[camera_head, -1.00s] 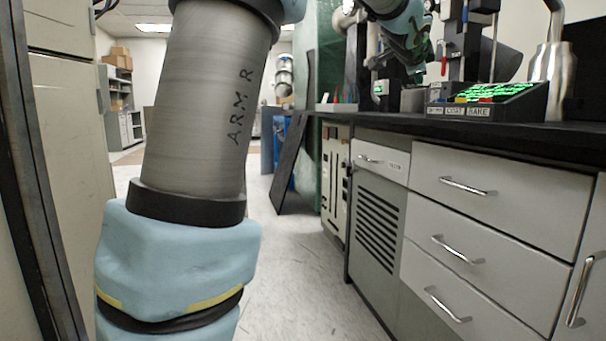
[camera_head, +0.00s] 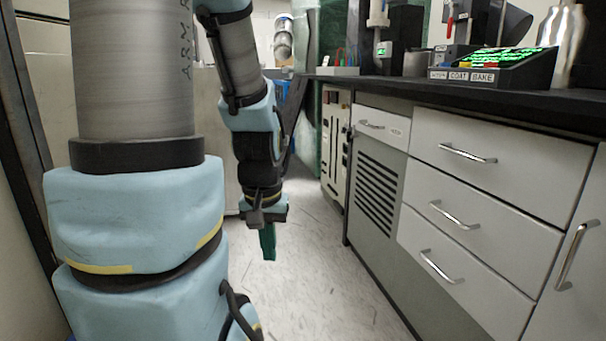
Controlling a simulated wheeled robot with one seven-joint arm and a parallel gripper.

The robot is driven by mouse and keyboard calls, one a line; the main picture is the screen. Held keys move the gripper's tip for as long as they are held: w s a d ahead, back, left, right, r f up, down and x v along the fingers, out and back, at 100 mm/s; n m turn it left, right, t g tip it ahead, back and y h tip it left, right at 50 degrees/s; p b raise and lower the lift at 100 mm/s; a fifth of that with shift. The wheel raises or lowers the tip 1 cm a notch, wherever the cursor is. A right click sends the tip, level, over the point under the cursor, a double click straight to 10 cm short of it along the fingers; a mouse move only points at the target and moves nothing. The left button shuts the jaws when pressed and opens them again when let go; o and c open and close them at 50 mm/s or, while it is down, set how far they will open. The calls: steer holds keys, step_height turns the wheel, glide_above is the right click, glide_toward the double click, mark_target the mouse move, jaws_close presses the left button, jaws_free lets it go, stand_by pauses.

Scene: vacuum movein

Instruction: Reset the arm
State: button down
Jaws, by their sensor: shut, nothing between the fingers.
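My gripper (camera_head: 268,243) hangs at the end of my folded arm, near the middle of the head view. Its green fingers point down over the aisle floor. They are together with nothing between them. The gripper is left of the counter and clear of the drawer fronts. My upper arm, grey with light blue joint covers and lettering, fills the left side of the view.
A dark countertop (camera_head: 470,93) over white drawers (camera_head: 490,160) runs along the right. On it stand a control box (camera_head: 490,72) with green lights and a metal flask (camera_head: 562,40). The pale aisle floor (camera_head: 310,270) is open. A dark frame edge is at far left.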

step_height(320, 180, up, 38)
steer(key=p, duration=3.8)
steer(key=shift+s, duration=0.15)
